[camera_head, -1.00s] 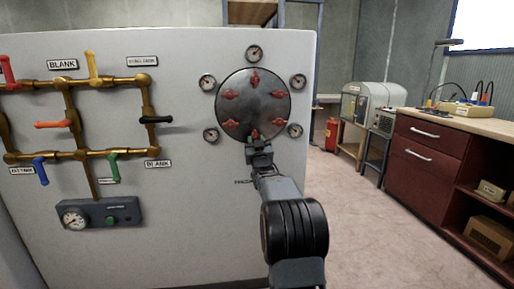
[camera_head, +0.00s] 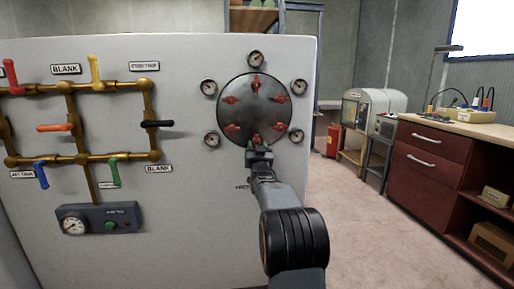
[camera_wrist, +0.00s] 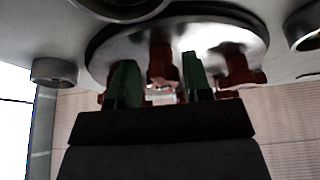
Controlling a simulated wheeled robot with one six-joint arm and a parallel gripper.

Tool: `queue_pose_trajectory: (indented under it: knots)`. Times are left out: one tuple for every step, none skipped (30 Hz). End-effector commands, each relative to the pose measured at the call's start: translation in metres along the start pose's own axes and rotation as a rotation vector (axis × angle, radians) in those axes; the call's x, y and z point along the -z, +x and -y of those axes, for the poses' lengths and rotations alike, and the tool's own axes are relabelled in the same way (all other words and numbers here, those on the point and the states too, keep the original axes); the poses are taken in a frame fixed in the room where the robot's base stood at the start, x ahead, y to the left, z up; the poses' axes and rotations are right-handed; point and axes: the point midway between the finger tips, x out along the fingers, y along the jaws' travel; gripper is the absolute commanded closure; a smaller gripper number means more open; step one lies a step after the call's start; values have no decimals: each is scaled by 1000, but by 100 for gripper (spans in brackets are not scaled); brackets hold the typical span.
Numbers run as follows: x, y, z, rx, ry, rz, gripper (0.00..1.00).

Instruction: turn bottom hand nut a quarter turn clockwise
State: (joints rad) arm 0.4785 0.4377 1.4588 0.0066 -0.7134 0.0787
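A dark round plate (camera_head: 254,107) with several red hand nuts in a ring is on the white panel. The bottom hand nut (camera_head: 256,139) is at the plate's lower edge, just above my gripper (camera_head: 258,148). In the wrist view, my gripper (camera_wrist: 156,72) has its two green fingers apart. A red hand nut (camera_wrist: 160,66) shows in the gap between them, with a narrow space on each side. I cannot tell how far the fingers reach past it. The nut's lower part is partly hidden in the head view.
Other red nuts flank the bottom one, such as the lower right nut (camera_head: 279,125). Small gauges (camera_head: 297,136) surround the plate. Brass pipes (camera_head: 110,157) with coloured levers are on the left. A red-fronted workbench (camera_head: 430,150) is at right, with open floor between.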

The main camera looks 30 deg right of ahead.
Motion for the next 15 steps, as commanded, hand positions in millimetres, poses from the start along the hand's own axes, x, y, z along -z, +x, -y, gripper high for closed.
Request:
queue_pose_trajectory:
  knots:
    - [0, 0, 0, 0, 0, -1, 50]
    - [0, 0, 0, 0, 0, -1, 47]
    - [1, 0, 0, 0, 0, -2, 45]
    - [1, 0, 0, 1, 0, -2, 45]
    - [1, 0, 0, 1, 0, -2, 45]
    - [1, 0, 0, 1, 0, -2, 45]
    - [1, 0, 0, 1, 0, -3, 45]
    - [1, 0, 0, 1, 0, -3, 45]
    - [1, 0, 0, 1, 0, -3, 45]
    - [1, 0, 0, 1, 0, -3, 45]
    - [1, -1, 0, 1, -1, -3, 45]
    - [2, -3, 0, 1, -1, -3, 45]
    - [2, -4, 0, 1, -1, -4, 45]
    - [2, -7, 0, 1, -1, -4, 45]
    - [2, -11, 0, 1, -1, -3, 45]
